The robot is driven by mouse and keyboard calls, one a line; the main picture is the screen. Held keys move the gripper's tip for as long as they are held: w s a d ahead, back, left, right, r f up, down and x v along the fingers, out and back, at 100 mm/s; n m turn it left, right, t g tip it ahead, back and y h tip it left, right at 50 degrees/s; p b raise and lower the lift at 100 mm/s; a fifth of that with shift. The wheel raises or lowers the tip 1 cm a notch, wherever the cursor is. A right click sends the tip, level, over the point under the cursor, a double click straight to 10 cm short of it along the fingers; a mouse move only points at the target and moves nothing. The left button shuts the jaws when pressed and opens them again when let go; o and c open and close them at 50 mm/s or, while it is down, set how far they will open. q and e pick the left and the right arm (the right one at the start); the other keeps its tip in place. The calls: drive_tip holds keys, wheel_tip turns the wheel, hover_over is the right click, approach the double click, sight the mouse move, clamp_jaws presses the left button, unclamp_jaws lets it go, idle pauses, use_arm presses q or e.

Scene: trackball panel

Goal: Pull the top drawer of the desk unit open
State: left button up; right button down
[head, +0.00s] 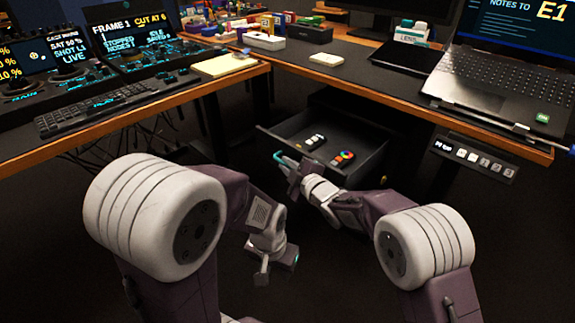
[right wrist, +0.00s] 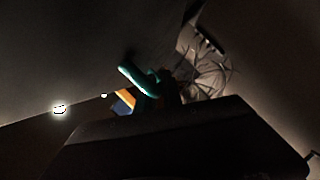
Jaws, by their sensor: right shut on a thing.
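The top drawer (head: 372,168) of the dark desk unit stands out from under the desk, its inside showing. In the drawer lie a small black-and-white item (head: 315,141) and a dark device with a coloured wheel (head: 343,158). My left gripper (head: 275,272) hangs low in front of the drawer, apart from it; its jaw opening is unclear.
The desk's wooden edge (head: 400,107) runs above the drawer. A laptop (head: 490,85) stands at the right, with a button panel (head: 475,158) below it. A keyboard (head: 110,107) and consoles are on the left desk. Dark floor is free in front of the drawer.

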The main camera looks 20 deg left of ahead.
drive_tip(key=shift+s, duration=0.1)
idle(0.3)
drive_tip(key=c, duration=1.8)
unclamp_jaws()
drive_tip(key=shift+o, duration=0.2)
drive_tip(key=shift+s+d+r+p, duration=0.25)
drive_tip(key=shift+d+p, duration=0.1)
drive_tip(key=p+v, duration=0.3)
drive_tip(key=v, duration=0.5)
drive_tip(key=shift+f, duration=0.2)
